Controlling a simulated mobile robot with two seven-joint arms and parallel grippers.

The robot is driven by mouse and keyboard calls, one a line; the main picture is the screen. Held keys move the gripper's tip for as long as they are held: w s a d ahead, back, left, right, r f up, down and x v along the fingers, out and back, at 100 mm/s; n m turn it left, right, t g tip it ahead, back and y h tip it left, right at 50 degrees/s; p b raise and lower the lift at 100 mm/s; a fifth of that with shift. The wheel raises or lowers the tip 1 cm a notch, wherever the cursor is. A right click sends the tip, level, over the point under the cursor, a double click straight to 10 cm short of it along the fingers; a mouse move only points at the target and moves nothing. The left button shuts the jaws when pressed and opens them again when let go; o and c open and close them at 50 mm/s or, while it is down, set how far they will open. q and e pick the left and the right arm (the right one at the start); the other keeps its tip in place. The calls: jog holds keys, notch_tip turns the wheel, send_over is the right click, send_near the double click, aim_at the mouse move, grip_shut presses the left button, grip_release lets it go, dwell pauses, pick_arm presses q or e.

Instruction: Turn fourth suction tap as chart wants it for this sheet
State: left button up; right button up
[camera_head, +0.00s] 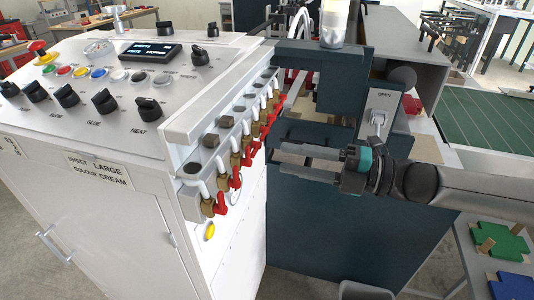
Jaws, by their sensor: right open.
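A row of brass suction taps with red handles (219,204) runs along the side of the white cabinet, from the near corner to the far end. White hoses bend down to the taps. The handles overlap, so I cannot tell each one's setting or pick out the fourth for sure. A sign (98,170) on the cabinet front reads SHEET LARGE, COLOUR CREAM. I cannot make out a chart of tap settings. My right gripper (287,160) is open and empty, pointing left, to the right of the taps and apart from them. My left gripper is out of view.
The control panel (65,122) on the cabinet top has black knobs, coloured buttons and a small display (151,52). A dark machine frame with an OPEN switch plate (378,112) stands behind my right gripper. Green and blue pieces lie on a low table at the right.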

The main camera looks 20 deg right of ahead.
aim_at(256, 153)
jog(key=shift+p+x, duration=0.4)
jog(key=shift+x, duration=2.35)
grip_shut()
